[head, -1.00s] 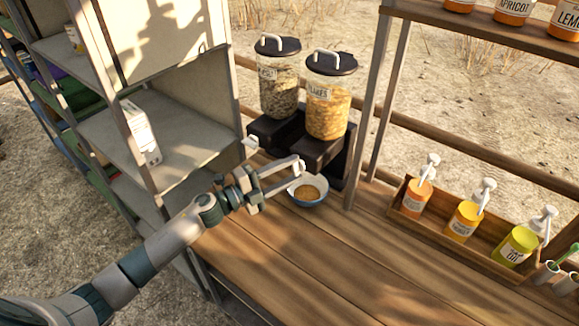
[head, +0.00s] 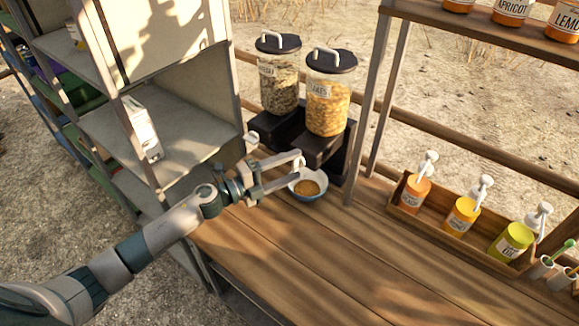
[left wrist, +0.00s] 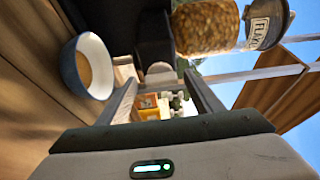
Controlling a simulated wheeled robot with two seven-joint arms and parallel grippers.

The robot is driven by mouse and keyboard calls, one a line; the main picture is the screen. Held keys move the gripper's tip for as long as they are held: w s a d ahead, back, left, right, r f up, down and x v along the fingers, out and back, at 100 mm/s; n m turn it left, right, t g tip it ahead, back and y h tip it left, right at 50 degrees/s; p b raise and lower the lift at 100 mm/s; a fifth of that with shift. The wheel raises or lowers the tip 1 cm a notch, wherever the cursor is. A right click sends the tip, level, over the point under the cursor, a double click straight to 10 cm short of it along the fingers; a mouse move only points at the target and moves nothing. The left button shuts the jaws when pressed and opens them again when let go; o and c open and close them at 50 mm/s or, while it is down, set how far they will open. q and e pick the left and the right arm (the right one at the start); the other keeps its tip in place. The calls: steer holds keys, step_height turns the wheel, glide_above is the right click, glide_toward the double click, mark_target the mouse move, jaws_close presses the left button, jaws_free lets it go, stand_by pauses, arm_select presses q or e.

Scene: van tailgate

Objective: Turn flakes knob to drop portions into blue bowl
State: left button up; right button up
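The flakes dispenser (head: 328,105) is a clear jar of orange flakes with a black lid on a black stand; its jar also shows at the top of the left wrist view (left wrist: 207,27). Its pale knob (head: 300,163) sticks out at the front of the stand. My left gripper (head: 296,170) is at this knob, which shows between the two spread fingertips in the left wrist view (left wrist: 160,72). Contact cannot be told. The blue bowl (head: 308,198), white inside, stands below the fingertips with brown grains in it; it also shows at the left wrist view's left (left wrist: 69,72). My right gripper is out of view.
A second dispenser (head: 279,85) with darker cereal stands to the left, its knob (head: 252,138) close to my left gripper. A grey shelf unit (head: 190,115) is at the left. A wooden tray (head: 440,232) of pump bottles is at the right. The counter's front (head: 300,260) is clear.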

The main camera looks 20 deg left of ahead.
arm_select(q)
steer(key=shift+a, duration=0.1)
steer(key=b+v, duration=0.7)
steer(key=v, duration=1)
steer(key=shift+s, duration=0.15)
stand_by(0.3)
steer(key=shift+c, duration=0.6)
